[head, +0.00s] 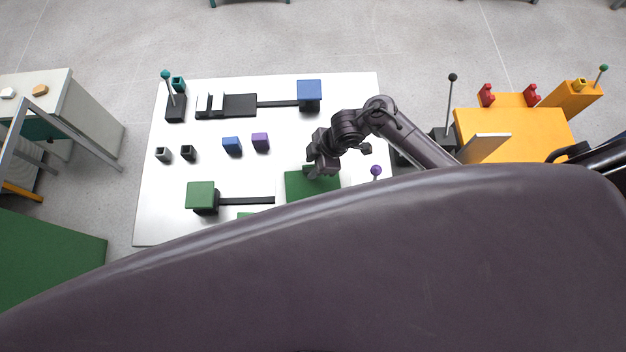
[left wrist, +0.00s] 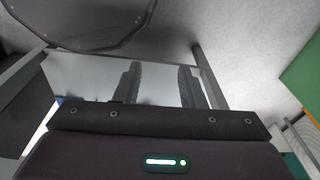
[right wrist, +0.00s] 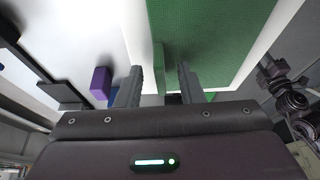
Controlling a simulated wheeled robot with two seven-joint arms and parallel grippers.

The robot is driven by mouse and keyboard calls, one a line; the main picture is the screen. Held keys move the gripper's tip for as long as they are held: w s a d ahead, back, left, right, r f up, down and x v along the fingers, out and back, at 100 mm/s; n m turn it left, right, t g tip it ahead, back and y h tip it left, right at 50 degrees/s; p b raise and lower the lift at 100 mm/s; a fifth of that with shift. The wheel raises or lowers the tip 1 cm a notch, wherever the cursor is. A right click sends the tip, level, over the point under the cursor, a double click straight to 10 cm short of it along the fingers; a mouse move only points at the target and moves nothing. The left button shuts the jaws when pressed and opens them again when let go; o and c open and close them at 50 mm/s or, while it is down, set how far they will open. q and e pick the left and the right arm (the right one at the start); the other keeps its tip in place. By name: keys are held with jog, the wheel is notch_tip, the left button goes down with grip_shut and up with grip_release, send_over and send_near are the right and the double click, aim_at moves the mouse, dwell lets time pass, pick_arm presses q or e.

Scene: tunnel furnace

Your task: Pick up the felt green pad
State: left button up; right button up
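The flat green pad (head: 298,187) lies on the white table, partly hidden behind my dark body shell in the head view. My right gripper (head: 316,168) is at its far edge. In the right wrist view the pad (right wrist: 205,35) is large and shows a woven texture. My left gripper (left wrist: 158,85) is open and empty in the left wrist view. It is outside the head view.
The white table (head: 165,220) carries a green block (head: 200,195), a blue block (head: 309,90), small blue (head: 232,145) and purple (head: 261,141) blocks, black rails and a teal-knobbed lever (head: 166,76). A purple knob (head: 376,170) stands right of the pad. An orange station (head: 510,130) is farther right.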

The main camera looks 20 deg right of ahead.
jog(key=c, duration=0.6)
pick_arm(q)
jog(key=shift+s+f, duration=0.1)
jog(key=shift+s, duration=0.8)
pick_arm(e)
grip_shut()
